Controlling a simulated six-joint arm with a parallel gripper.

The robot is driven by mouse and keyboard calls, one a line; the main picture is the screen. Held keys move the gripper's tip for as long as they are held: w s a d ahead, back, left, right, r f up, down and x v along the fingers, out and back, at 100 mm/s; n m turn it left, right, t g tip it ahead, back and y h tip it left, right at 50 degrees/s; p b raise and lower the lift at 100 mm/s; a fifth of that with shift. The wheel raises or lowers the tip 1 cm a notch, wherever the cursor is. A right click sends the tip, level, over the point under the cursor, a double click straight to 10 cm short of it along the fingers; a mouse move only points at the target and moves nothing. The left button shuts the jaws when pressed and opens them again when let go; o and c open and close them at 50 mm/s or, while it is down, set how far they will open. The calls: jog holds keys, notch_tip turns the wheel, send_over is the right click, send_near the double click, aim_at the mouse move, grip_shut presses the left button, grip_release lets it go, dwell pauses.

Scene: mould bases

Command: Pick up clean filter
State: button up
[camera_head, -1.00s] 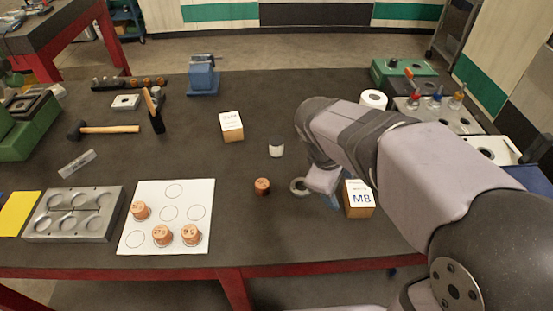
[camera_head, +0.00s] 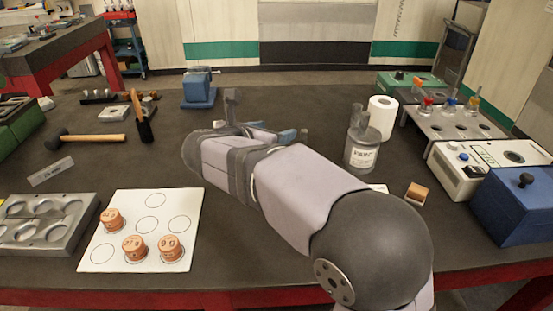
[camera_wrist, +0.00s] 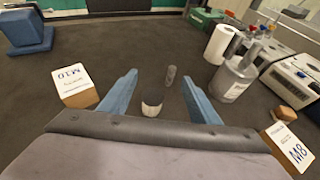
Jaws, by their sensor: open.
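I cannot tell for certain which thing is the clean filter. A small pale cylinder with a dark top (camera_wrist: 151,104) stands between and beyond the fingers in the wrist view. A slimmer grey cylinder (camera_wrist: 171,75) stands just behind it. My gripper (camera_wrist: 159,77) is open and empty, its two blue fingers apart on either side of these cylinders. In the head view my gripper (camera_head: 265,131) is over the middle of the table, and my arm hides both small cylinders there.
A grey can (camera_head: 362,148) and a white roll (camera_head: 381,117) stand right of my gripper. The wrist view shows an M10 box (camera_wrist: 76,85) at left and an M8 box (camera_wrist: 289,147) at right. White paper (camera_head: 104,248) holds copper pieces.

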notch_tip(320, 180, down, 6)
jog(key=shift+f, duration=0.1)
jog(key=shift+a+p+x, duration=0.15)
jog(key=shift+x, duration=1.7)
jog(key=shift+a+p+x, duration=0.15)
jog(key=shift+x, duration=1.65)
jog(key=shift+w+f, duration=0.1)
jog(key=shift+f, duration=0.05)
jog(key=shift+c, duration=0.5)
jog(key=c, duration=1)
